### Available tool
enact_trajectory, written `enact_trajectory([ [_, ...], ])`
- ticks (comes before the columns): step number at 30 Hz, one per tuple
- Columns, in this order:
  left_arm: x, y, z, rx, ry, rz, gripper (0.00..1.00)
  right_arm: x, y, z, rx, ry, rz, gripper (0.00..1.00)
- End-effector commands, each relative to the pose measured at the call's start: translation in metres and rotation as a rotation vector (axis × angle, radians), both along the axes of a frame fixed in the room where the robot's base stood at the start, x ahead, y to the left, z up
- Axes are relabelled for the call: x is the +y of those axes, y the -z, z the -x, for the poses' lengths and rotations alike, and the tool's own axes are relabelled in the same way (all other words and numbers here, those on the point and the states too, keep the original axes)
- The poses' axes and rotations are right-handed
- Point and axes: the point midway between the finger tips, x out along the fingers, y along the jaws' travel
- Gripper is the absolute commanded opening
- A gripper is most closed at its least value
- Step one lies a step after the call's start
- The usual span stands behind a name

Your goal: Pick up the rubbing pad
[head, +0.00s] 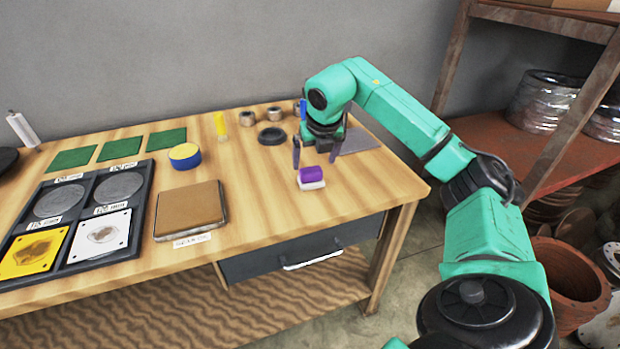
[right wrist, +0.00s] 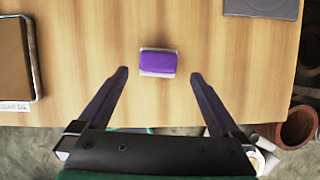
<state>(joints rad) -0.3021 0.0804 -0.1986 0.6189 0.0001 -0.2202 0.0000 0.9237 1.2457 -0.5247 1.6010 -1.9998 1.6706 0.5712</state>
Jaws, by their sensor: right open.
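The rubbing pad, taken to be the small block with a purple top and white base (head: 311,177), lies on the wooden table near its front edge. It also shows in the right wrist view (right wrist: 158,62), just ahead of the fingertips and centred between them. My right gripper (head: 315,157) is open and empty above the table, pointing down, with its fingers apart from the pad. Its two dark fingers (right wrist: 158,72) also show in the right wrist view. My left gripper is not in view.
A tray with a brown top (head: 190,209) stands left of the pad. A blue and yellow round item (head: 185,156), a dark ring (head: 271,136) and a grey sheet (head: 357,141) lie farther back. A metal shelf (head: 560,150) stands at the right. The table around the pad is clear.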

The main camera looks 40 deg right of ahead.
Motion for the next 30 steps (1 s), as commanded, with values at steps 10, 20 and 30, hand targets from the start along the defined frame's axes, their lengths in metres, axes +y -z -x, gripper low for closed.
enact_trajectory([
  [10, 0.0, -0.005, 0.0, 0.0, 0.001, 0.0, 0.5, -0.007, 0.053, -0.02, 0.002, -0.004, -0.003, 1.0],
  [20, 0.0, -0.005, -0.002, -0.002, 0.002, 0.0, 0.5, -0.009, 0.066, -0.025, -0.002, -0.004, -0.001, 0.92],
  [30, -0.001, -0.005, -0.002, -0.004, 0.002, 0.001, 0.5, -0.009, 0.065, -0.025, -0.002, -0.004, -0.001, 0.24],
])
